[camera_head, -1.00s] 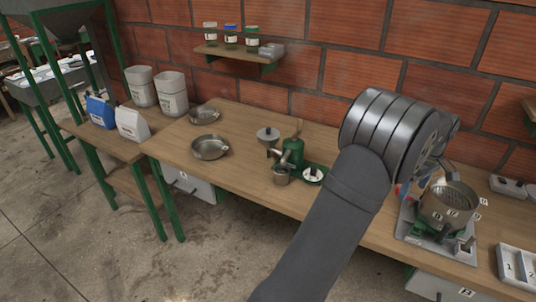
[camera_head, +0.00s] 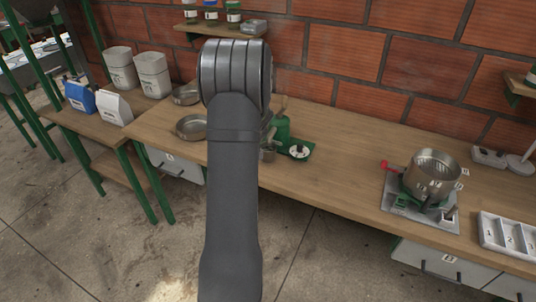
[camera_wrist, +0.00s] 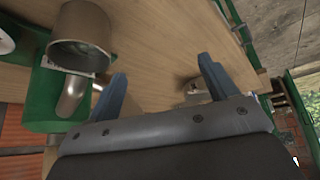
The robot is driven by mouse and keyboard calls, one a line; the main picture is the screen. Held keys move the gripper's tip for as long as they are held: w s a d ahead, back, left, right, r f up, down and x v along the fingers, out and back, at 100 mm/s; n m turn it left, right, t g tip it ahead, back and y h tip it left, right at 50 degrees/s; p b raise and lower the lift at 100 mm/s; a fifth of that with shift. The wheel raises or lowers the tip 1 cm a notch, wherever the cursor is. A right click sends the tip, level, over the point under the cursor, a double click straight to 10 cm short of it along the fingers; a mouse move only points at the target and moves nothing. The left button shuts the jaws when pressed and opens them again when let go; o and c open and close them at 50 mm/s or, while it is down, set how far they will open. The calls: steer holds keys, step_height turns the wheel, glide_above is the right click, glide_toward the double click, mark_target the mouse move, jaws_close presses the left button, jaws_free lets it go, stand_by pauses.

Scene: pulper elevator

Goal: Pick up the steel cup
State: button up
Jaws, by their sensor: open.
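The steel cup (camera_head: 268,154) stands on the wooden bench beside a green hand mill (camera_head: 283,131), partly hidden by my arm in the head view. In the wrist view a steel cup (camera_wrist: 80,36) shows at the upper left, near a green base (camera_wrist: 47,95) and a short metal tube (camera_wrist: 73,96). My gripper (camera_wrist: 162,72) has its two blue-grey fingers spread, with bare wood between them. The cup is outside the fingers, to their left in the wrist view. In the head view my arm hides the gripper.
Shallow metal pans (camera_head: 191,127) lie left of my arm. A steel pot (camera_head: 432,174) on a grey plate and a white compartment tray (camera_head: 507,237) stand at the right. A wall shelf (camera_head: 200,32) holds jars. The bench between mill and pot is clear.

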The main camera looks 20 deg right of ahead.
steer(key=a+f+m+h, duration=0.1)
steer(key=a+f+m+t+h, duration=0.1)
steer(key=f+m, duration=0.1)
steer(key=shift+s+a+f+t, duration=0.1)
steer(key=shift+s+a+t, duration=0.2)
steer(key=shift+s, duration=0.1)
steer(key=s+m+h, duration=0.1)
steer(key=s+a+f+m+h, duration=0.1)
steer(key=shift+m+t, duration=0.4)
steer(key=s+r+m+t+h, duration=0.1)
steer(key=s+r+m+h, duration=0.1)
steer(key=s+m+h, duration=0.65)
steer(key=w+d+f+n, duration=0.1)
steer(key=w+d, duration=0.1)
steer(key=w+d+f+y, duration=0.1)
steer(key=w+d+f, duration=0.1)
steer(key=d, duration=0.1)
steer(key=w+d+f+n, duration=0.1)
steer(key=w+d, duration=0.1)
steer(key=shift+w+d+f+n+y, duration=0.15)
steer(key=shift+w+n+y, duration=0.05)
steer(key=shift+n+y, duration=0.15)
steer(key=shift+r+x, duration=0.2)
steer(key=shift+x, duration=1.15)
steer(key=shift+r+x, duration=0.15)
steer(key=shift+x, duration=1.2)
steer(key=shift+w+r, duration=0.1)
steer(key=shift+w, duration=0.05)
steer(key=c, duration=1.1)
